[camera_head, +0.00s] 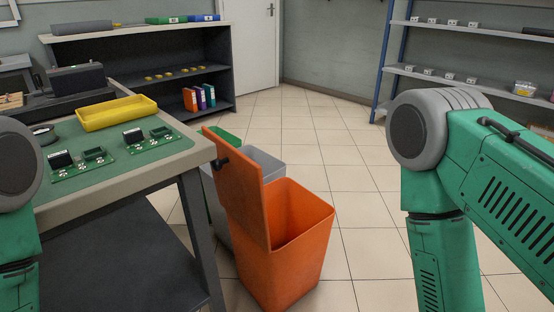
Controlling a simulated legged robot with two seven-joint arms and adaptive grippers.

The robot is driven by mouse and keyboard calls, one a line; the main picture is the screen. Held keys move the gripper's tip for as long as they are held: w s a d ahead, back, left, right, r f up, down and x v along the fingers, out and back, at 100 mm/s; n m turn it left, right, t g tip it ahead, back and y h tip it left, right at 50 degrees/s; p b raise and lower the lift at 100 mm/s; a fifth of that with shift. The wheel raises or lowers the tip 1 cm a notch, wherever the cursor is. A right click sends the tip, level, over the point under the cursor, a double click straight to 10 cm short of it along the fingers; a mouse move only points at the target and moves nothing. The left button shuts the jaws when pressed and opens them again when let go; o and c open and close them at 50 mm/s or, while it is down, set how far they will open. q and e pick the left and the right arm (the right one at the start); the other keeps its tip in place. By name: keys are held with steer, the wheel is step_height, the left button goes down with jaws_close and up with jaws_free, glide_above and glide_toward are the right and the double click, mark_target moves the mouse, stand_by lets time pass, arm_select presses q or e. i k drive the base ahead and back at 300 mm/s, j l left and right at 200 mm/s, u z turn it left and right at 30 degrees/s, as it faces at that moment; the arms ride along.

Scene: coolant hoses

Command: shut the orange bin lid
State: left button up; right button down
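The orange bin (284,268) stands on the tiled floor in the lower middle of the head view, right of the workbench. Its orange lid (242,196) is open and stands nearly upright along the bin's left side. The bin's mouth is uncovered, and the part I can see inside looks empty. A dark fitting (220,163) shows at the lid's upper left edge. My green and grey arms show at the left and right edges, but neither gripper is in view. Nothing of mine touches the bin or lid in this view.
A workbench (160,180) with circuit boards and a yellow tray (116,112) is close left of the bin. A grey bin (262,163) and a green bin (226,138) stand behind the lid. Shelves line the back. Open floor (350,178) lies right of the bin.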

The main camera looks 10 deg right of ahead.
mark_target(238, 181)
steer(key=k+j+z, duration=0.15)
steer(key=j+z, duration=0.25)
steer(key=k+j+z, duration=0.15)
steer(key=j+z, duration=0.2)
steer(key=k+j+z, duration=0.2)
steer(key=z, duration=0.2)
steer(key=k+j, duration=0.1)
